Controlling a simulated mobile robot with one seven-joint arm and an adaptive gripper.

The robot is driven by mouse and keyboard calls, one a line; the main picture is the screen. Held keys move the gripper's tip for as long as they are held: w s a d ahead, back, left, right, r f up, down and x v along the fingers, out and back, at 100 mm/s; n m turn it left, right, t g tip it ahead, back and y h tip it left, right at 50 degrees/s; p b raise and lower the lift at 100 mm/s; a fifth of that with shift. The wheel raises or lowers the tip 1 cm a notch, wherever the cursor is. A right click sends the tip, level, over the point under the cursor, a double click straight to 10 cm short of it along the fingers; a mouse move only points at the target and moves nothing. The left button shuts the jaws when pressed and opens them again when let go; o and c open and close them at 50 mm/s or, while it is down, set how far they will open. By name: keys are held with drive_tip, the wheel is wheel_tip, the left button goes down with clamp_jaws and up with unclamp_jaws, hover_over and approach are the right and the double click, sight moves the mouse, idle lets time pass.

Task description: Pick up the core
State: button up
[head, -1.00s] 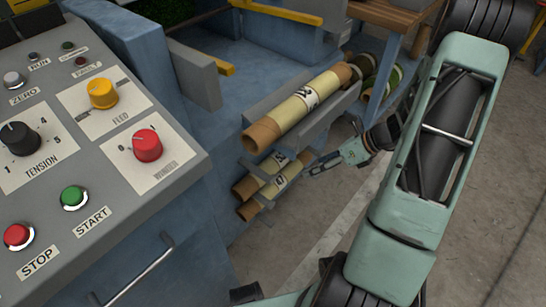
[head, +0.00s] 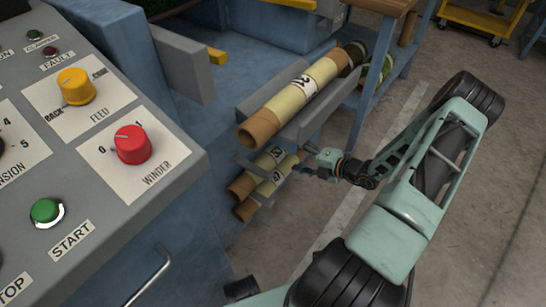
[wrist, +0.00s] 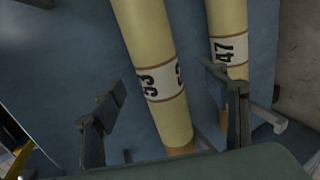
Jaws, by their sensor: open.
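Several cream cores with brown cardboard ends are stacked at the machine. The top core (head: 295,100) lies in a grey trough. An upper lower-rack core (head: 252,176) and a bottom core (head: 262,194) lie below it on brackets. My gripper (head: 308,161) is open and empty beside the right ends of the lower cores, below the trough. In the wrist view, a core with a partly readable number band (wrist: 150,60) runs between the open fingers of my gripper (wrist: 162,78). The core marked 47 (wrist: 230,30) is behind the right finger, which partly hides it.
The grey trough (head: 318,117) overhangs the lower cores closely. Light metal brackets (wrist: 268,118) show by the core marked 47. The control panel (head: 150,190) fills the left. Darker rolls (head: 357,53) lie behind the top core. The floor at right (head: 480,230) is clear.

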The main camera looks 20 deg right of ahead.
sight(284, 152)
drive_tip(key=x, duration=0.2)
drive_tip(key=b+x, duration=0.1)
drive_tip(key=x, duration=0.1)
drive_tip(key=b+x, duration=0.1)
drive_tip(key=x, duration=0.1)
drive_tip(key=shift+w+r, duration=0.15)
drive_tip(key=shift+r, duration=0.1)
drive_tip(key=shift+c, duration=0.4)
drive_tip(key=shift+r, duration=0.1)
drive_tip(key=c, duration=1.5)
